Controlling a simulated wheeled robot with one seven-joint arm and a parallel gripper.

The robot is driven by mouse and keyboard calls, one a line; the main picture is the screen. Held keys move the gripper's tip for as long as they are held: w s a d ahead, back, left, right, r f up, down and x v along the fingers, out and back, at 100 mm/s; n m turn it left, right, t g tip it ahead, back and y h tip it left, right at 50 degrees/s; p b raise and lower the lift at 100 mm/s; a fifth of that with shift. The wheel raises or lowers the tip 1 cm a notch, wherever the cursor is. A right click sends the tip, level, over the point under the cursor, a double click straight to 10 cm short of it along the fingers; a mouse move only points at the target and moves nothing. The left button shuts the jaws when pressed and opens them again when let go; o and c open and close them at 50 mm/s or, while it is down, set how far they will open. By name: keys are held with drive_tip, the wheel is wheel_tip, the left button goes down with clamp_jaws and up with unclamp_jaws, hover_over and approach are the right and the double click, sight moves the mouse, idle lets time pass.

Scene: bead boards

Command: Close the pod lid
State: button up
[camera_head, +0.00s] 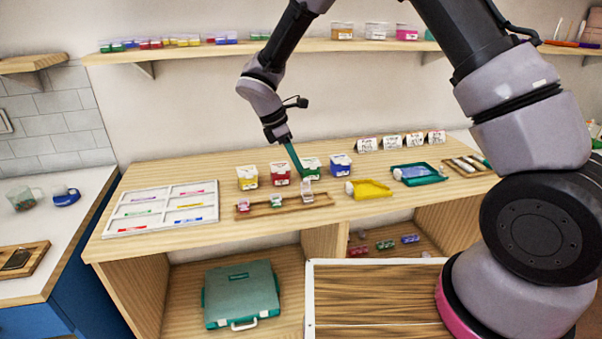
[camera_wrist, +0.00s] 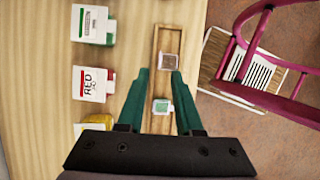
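A narrow wooden tray (camera_head: 262,210) on the bench holds several small clear pods in a row. The rightmost pod (camera_head: 307,192) looks taller than the others, with its clear lid apparently standing up; it is the upper pod (camera_wrist: 168,62) in the wrist view, brownish inside. A pod with green contents (camera_head: 277,201) sits in the middle, and it also shows in the wrist view (camera_wrist: 161,106). A pod with pink contents (camera_head: 243,205) is at the left. My gripper (camera_wrist: 161,73) is open and empty, its teal fingers spread over the tray, above the pods. The fingertips (camera_head: 302,172) seem close to the rightmost pod; contact cannot be told.
Yellow (camera_head: 247,178), red (camera_head: 280,174), green (camera_head: 312,168) and blue (camera_head: 341,166) labelled boxes stand behind the tray. A pink chair (camera_wrist: 245,60) stands beyond the bench edge.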

sight(306, 184)
drive_tip(key=x, duration=0.5)
drive_tip(key=shift+r, duration=0.1)
clamp_jaws()
idle(1.3)
